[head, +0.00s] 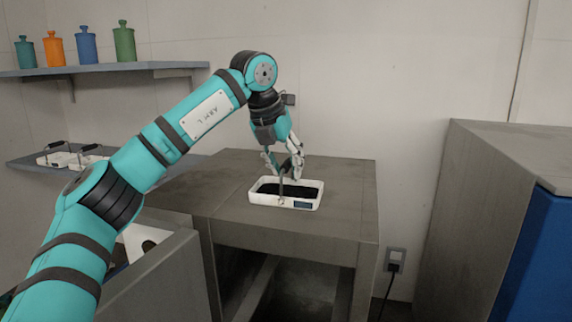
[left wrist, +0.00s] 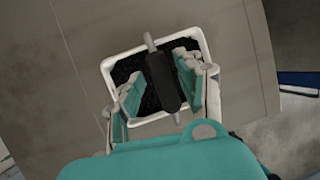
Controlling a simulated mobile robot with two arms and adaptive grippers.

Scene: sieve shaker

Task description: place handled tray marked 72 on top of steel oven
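The handled tray (head: 257,199) is white with dark granular contents. It appears to rest level on the top of the grey steel oven (head: 345,190). A small dark label on its front is too small to read. My left gripper (head: 284,172) is directly above the tray, pointing down. In the left wrist view the gripper (left wrist: 158,85) has its fingers apart, on either side of the tray's dark handle (left wrist: 163,82). A gap shows between the left finger and the handle. The tray's white rim also shows there (left wrist: 106,72). My right gripper is out of view.
The oven's front is open, its door (head: 160,280) swung out to the left. More white trays (head: 60,159) sit on a lower shelf at left. Several coloured bottles (head: 87,45) stand on the upper shelf. A grey cabinet (head: 475,210) stands at right. The oven top around the tray is clear.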

